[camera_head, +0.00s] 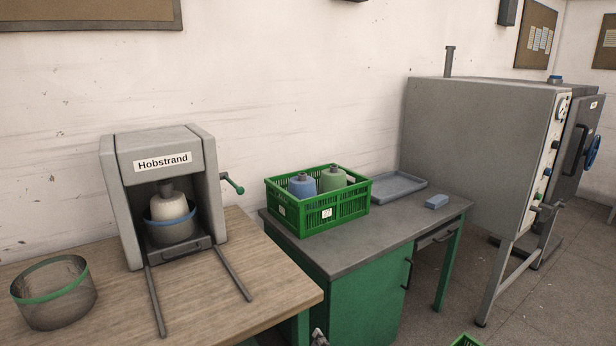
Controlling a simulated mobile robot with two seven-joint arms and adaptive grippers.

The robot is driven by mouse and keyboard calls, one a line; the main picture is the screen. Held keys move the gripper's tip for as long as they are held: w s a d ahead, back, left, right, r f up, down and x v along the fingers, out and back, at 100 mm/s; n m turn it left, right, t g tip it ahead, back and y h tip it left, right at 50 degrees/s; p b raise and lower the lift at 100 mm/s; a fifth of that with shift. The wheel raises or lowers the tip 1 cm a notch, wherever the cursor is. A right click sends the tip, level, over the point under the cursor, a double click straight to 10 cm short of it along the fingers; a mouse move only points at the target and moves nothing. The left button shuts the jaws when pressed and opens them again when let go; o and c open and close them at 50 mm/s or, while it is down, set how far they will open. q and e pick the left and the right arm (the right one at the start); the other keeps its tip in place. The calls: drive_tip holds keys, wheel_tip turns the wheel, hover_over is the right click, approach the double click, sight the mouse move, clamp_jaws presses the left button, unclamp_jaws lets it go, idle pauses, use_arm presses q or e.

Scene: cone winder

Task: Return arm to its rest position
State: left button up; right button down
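Neither of my arms can be clearly made out in the head view. A small grey metal piece (319,338) shows at the bottom edge, in front of the green cabinet. It is too small and cut off to tell what it is. The grey machine marked Hobstrand (160,141) stands on the wooden table at the left. Inside it, a pale cone (167,205) sits in a grey basket with a blue rim (171,233). No gripper is seen touching any of these.
A mesh basket with a green rim (52,298) stands at the table's left. Two rails (233,272) jut from the machine. A large grey oven (480,140) stands right.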

drive_tip(key=s+d+f+n+g+h, duration=0.1)
drive_tip(key=s+d+f, duration=0.5)
drive_tip(key=s, duration=0.6)
drive_tip(key=s+d+f+n+g+h+p, duration=0.1)
drive_tip(key=s+d+f, duration=0.5)
drive_tip(key=s, duration=0.6)
drive_tip(key=s+d+f+n+g+h, duration=0.2)
drive_tip(key=s+d+f, duration=0.4)
drive_tip(key=s, duration=0.7)
drive_tip(key=shift+f+g+h+p, duration=0.15)
drive_tip(key=shift+g+h+p, duration=0.15)
drive_tip(key=shift+g, duration=0.2)
drive_tip(key=shift+s, duration=0.1)
